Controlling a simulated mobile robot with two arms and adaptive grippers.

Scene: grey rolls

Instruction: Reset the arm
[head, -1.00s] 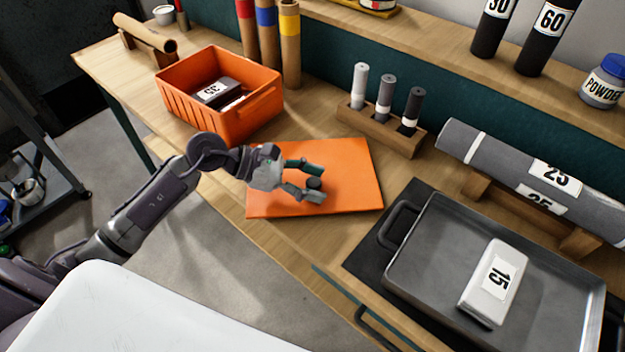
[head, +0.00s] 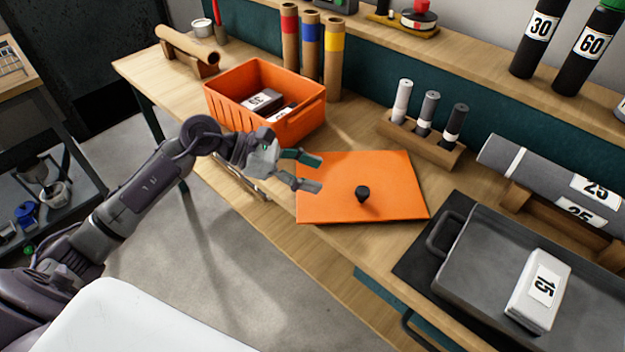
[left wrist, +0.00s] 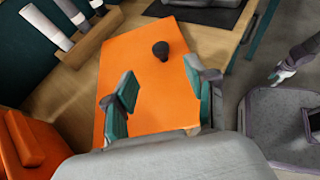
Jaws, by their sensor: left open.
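My left gripper (head: 311,172) is open and empty, above the left edge of the orange board (head: 335,208). A small black knob-like object (head: 362,193) stands on the board, to the right of the fingertips and apart from them. In the left wrist view the two teal-padded fingers (left wrist: 165,90) are spread, with the board (left wrist: 150,45) below and the black object (left wrist: 161,50) beyond the tips. In the left wrist view part of another arm of mine shows at the right edge; its jaws are too small to judge. My right gripper is not in the head view.
An orange crate (head: 222,101) with labelled boxes stands behind the left gripper. A wooden holder (head: 435,148) with several small rolls stands behind the board. A metal tray (head: 480,255) bearing a white block (head: 540,290) lies to the right. A big grey roll (head: 545,170) rests behind it.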

